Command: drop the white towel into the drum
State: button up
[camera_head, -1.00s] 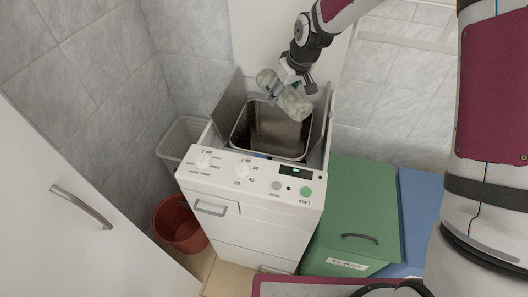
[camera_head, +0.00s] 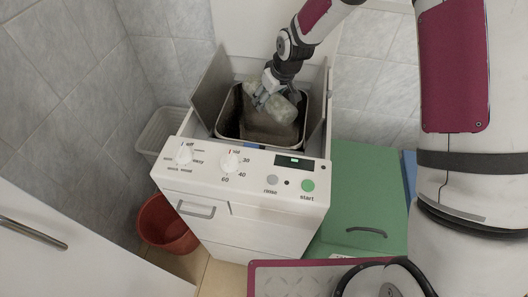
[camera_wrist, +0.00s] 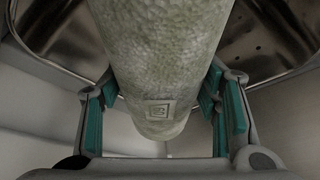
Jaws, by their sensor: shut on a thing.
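The white towel is a rolled, pale greenish-white bundle (camera_head: 284,109), held in my gripper (camera_head: 266,93) over the open drum. In the wrist view the towel (camera_wrist: 162,60) lies between the teal-padded fingers of my gripper (camera_wrist: 165,105), which are shut on it. The drum is a metal tub with a dark rim (camera_head: 220,130) in the top of the white washing machine. In the wrist view its perforated metal wall (camera_wrist: 265,45) shows on both sides of the towel. The towel and gripper hide part of the drum's inside.
The washing machine's control panel (camera_head: 240,175) is in front of the drum. Raised grey lid flaps (camera_head: 213,88) flank the opening. A green bin (camera_head: 365,205) stands to the right, a red bucket (camera_head: 165,224) and a pale basket (camera_head: 160,132) to the left. A white door (camera_head: 60,260) is at lower left.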

jog(key=shift+f+b, duration=0.6)
jog(key=shift+f, duration=0.95)
jog(key=o, duration=1.6)
jog(key=shift+c, duration=0.2)
jog(key=v, duration=1.2)
